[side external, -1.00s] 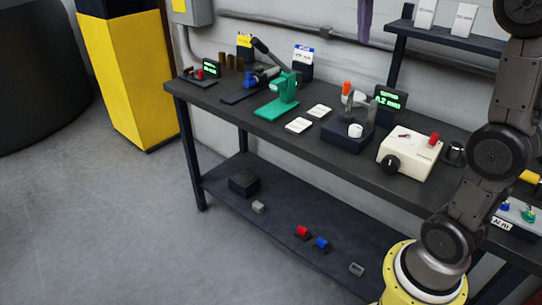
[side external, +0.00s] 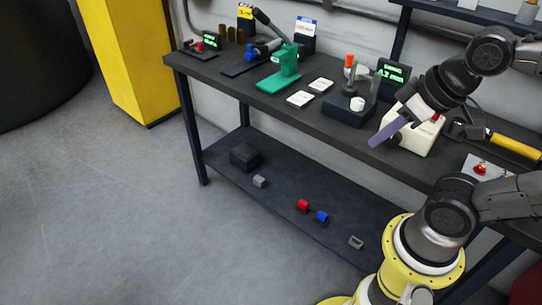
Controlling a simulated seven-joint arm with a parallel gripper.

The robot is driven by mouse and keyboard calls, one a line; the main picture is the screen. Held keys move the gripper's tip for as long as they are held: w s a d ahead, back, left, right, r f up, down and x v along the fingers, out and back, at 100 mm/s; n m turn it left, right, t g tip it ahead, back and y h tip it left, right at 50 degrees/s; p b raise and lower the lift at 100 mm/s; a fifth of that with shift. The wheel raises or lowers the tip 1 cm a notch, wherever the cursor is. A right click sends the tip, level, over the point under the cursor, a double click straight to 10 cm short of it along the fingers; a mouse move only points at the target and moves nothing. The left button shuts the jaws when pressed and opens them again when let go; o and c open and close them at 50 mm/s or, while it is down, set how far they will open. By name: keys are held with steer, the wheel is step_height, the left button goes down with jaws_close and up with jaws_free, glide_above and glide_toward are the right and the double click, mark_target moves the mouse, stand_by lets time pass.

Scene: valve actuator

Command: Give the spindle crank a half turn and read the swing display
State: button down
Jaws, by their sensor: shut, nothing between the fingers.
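A dark-based unit (side external: 347,111) stands on the bench with a white round part (side external: 357,104), upright posts and an orange top. I cannot make out which part is the spindle crank. Behind it a black display (side external: 394,71) shows green text that seems to end in "mm"; the digits are too small to read surely. My gripper (side external: 375,142) has long purple fingers, shut and empty, slanting down to the left. In the picture it is right of the dark-based unit and overlaps the cream box (side external: 424,138), hiding part of it. I cannot tell whether it touches anything.
A green press (side external: 283,75), two white cards (side external: 301,99) and a smaller display (side external: 210,40) stand to the left. A yellow-handled tool (side external: 515,146) lies at the right. The lower shelf (side external: 285,190) holds small blocks. The front bench edge is mostly clear.

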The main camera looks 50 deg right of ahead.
steer(key=shift+n, duration=0.3)
